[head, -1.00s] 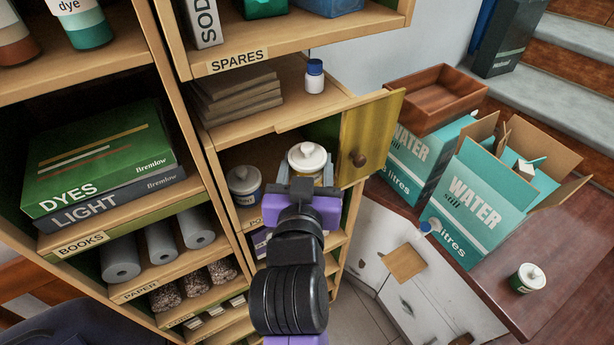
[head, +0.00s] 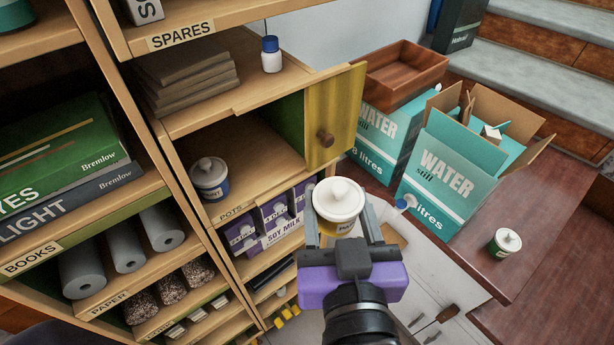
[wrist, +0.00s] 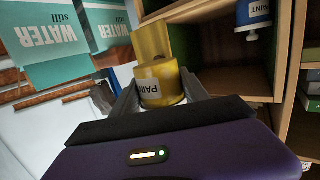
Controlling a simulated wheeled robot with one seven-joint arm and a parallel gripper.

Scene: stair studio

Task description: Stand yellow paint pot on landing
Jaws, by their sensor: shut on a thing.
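The yellow paint pot (head: 338,200), with a white knobbed lid, is held between the fingers of my gripper (head: 341,222). It is upright and clear of the shelf, in front of the cabinet. In the wrist view its yellow body and PAINT label show (wrist: 162,84), upside down, between both fingers. My gripper is shut on it. A reddish-brown wooden surface (head: 545,225), seemingly the landing, lies at right below grey steps.
The yellow door (head: 336,118) is open. Two water cartons (head: 448,175), a wooden tray (head: 405,68) and a green pot (head: 504,242) stand at right. Bare wood surrounds the green pot.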

